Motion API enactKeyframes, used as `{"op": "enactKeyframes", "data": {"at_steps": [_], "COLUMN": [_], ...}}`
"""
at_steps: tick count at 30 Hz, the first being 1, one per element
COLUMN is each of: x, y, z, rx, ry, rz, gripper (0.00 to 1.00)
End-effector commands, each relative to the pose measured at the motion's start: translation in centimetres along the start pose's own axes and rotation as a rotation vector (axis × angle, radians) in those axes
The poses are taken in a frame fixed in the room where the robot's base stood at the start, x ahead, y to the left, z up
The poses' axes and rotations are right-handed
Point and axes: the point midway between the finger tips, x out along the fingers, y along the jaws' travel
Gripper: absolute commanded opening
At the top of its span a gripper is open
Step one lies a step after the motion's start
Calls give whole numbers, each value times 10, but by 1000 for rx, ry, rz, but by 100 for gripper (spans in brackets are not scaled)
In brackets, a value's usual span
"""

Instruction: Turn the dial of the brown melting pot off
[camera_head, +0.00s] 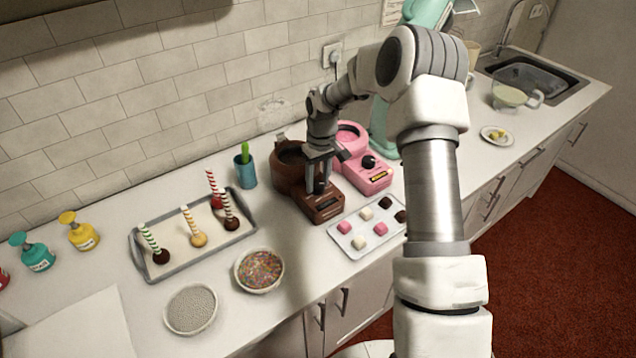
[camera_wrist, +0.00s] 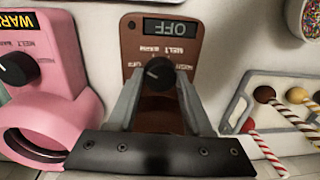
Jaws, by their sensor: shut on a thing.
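The brown melting pot (camera_head: 290,182) stands on the counter left of the pink melting pot. Its control panel faces the front. In the wrist view the brown panel (camera_wrist: 192,48) carries a display reading OFF and a black dial (camera_wrist: 159,72) with lettering around it. My gripper (camera_head: 320,184) is over the panel, and its two fingers close on the dial. In the wrist view my gripper (camera_wrist: 158,84) has its fingertips at both sides of the dial. The dial is mostly hidden by my gripper in the head view.
The pink melting pot (camera_head: 369,180) stands close on the right, its display reading WARM in the wrist view. A tray of cake pops (camera_head: 165,268) is on the left, a tray of small sweets (camera_head: 362,252) on the right. Bowls of sprinkles (camera_head: 259,287) and silver beads (camera_head: 190,325) stand in front.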

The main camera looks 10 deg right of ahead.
Motion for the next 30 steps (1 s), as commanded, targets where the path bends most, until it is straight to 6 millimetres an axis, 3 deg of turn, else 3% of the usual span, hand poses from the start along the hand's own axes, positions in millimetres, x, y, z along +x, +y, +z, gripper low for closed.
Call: {"op": "enactKeyframes", "data": {"at_steps": [12,29,30], "x": [-1,-1,-1], "y": [0,0,0], "z": [-1,-1,-1], "rx": [-196,-226,-226], "ry": [-10,-12,-12], "rz": [0,1,1], "gripper": [0,0,56]}}
